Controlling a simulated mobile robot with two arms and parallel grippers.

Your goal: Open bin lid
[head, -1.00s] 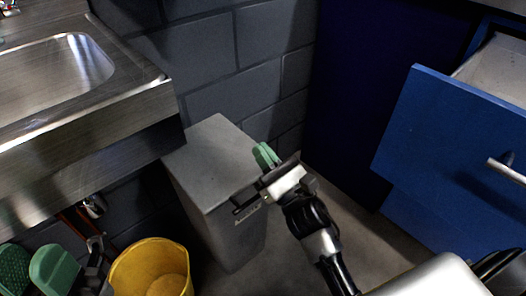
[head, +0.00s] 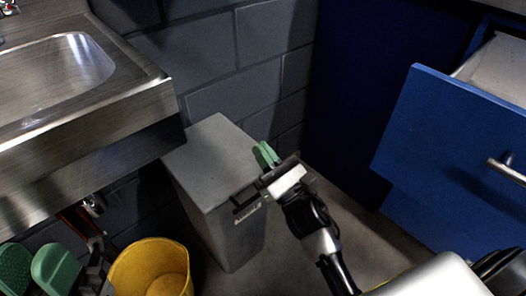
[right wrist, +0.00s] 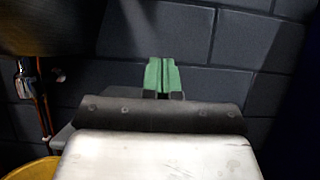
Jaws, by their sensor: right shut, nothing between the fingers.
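The grey bin (head: 235,238) stands on the floor between the sink unit and the blue drawer. Its flat grey lid (head: 208,160) lies closed on top. A small pale label shows on its front near the top. My right gripper (head: 265,154) is at the lid's right side, with its green fingers together and empty. The gripper's body hides part of the lid's front right edge, and I cannot tell whether it touches the lid. In the right wrist view the green fingers (right wrist: 162,74) are side by side against the wall. My left gripper (head: 35,268) is at the lower left, its green fingers apart.
A steel sink (head: 130,120) overhangs the bin's left side. A yellow bucket (head: 150,268) stands in front and left of the bin. A blue drawer (head: 450,150) stands open at the right. Grey block wall (head: 275,45) is close behind. Some floor is free right of the bin.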

